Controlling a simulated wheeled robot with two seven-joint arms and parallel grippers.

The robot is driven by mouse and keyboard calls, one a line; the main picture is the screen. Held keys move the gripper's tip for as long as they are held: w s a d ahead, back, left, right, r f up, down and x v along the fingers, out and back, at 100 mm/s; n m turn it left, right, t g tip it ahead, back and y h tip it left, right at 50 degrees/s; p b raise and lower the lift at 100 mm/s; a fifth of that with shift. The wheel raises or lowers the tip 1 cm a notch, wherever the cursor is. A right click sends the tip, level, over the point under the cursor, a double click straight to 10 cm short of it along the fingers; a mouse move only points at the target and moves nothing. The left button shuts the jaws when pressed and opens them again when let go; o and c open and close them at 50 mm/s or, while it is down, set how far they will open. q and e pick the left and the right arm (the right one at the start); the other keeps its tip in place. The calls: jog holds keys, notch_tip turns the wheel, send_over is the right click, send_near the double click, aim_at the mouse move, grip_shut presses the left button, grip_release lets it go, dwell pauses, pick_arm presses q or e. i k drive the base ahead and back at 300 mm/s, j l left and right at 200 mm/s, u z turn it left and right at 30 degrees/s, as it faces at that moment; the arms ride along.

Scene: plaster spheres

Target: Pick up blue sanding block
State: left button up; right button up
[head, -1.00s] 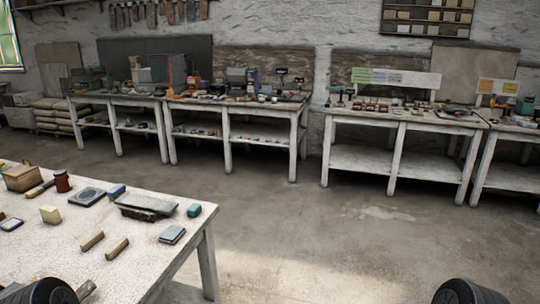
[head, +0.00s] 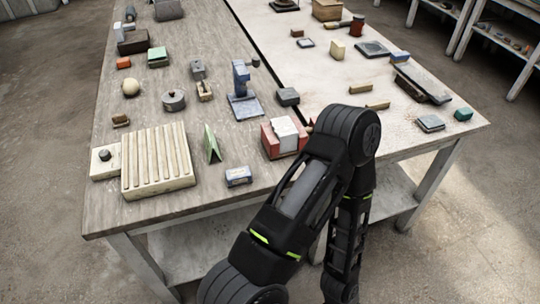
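Several blue-toned blocks show, and I cannot tell for sure which is the sanding block. A small blue block (head: 400,56) lies at the right on the pale tabletop, beside a dark flat stone. A blue and white block (head: 238,176) lies near the front edge of the wooden tabletop. One of my arms rises from the bottom and bends down again in front of the table. Its gripper is out of frame. My other gripper is not in view.
The table (head: 110,215) holds a ribbed cream slab (head: 158,160), a green wedge (head: 212,144), a red block holder (head: 284,137), a blue stand (head: 243,92) and a dark slab (head: 422,84). Bare floor (head: 480,220) lies to the right.

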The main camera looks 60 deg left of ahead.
aim_at(241, 176)
jog(key=u, duration=2.2)
